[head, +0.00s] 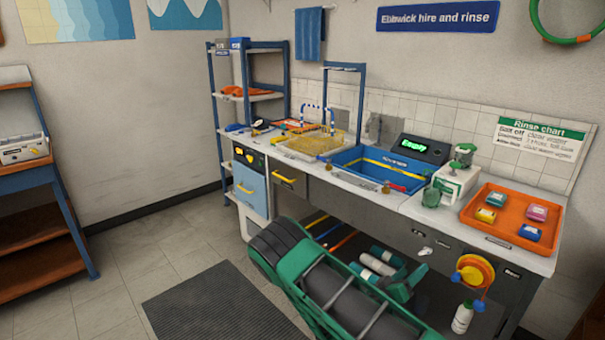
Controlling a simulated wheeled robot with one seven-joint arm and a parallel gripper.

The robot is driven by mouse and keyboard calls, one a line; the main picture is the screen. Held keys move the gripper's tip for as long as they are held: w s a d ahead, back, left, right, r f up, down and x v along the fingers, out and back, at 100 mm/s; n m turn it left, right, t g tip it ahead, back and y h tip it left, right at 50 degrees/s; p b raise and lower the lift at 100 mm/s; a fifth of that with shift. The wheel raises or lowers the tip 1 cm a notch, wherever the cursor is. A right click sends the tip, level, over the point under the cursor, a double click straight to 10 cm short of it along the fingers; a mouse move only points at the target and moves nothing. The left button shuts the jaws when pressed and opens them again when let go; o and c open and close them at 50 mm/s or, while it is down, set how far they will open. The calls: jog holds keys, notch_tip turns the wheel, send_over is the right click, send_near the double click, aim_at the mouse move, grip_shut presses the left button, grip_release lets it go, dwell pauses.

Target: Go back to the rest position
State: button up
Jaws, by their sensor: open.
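My green and dark grey arm (345,298) is folded low in front of the bench at the bottom middle of the head view. Its dark rounded joint (275,245) is at the upper left end, and the arm runs down to the right out of the picture. I cannot make out my gripper's fingers in this view. No held object shows. The arm covers part of the bench front and the space under it.
The bench (400,198) holds a blue sink (350,180), a lit display (415,147), a white device with green knobs (458,180) and an orange tray (480,232) with several coloured blocks. A yellow hose reel (474,273) sticks out. Floor around the dark mat (215,305) is clear.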

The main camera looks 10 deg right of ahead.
jog(key=s+d+r+m+g+y, duration=0.2)
jog(key=s+d+r+m+g, duration=0.3)
jog(key=s, duration=0.3)
jog(key=s+d+r+m+g+y, duration=0.3)
jog(key=s+d+r+g, duration=0.3)
jog(key=s, duration=0.3)
jog(key=s+a+r+n+y, duration=0.2)
jog(key=s+a+r+y, duration=0.3)
jog(key=s, duration=0.6)
jog(key=s+a+r+n+y, duration=0.1)
jog(key=s+a+r+y, duration=0.3)
jog(key=s, duration=0.7)
notch_tip(320, 180, up, 5)
jog(key=a, duration=0.2)
jog(key=shift+a+f+n+t+y, duration=0.2)
jog(key=shift+a+n+t+y, duration=0.15)
jog(key=shift+n+t+y, duration=0.05)
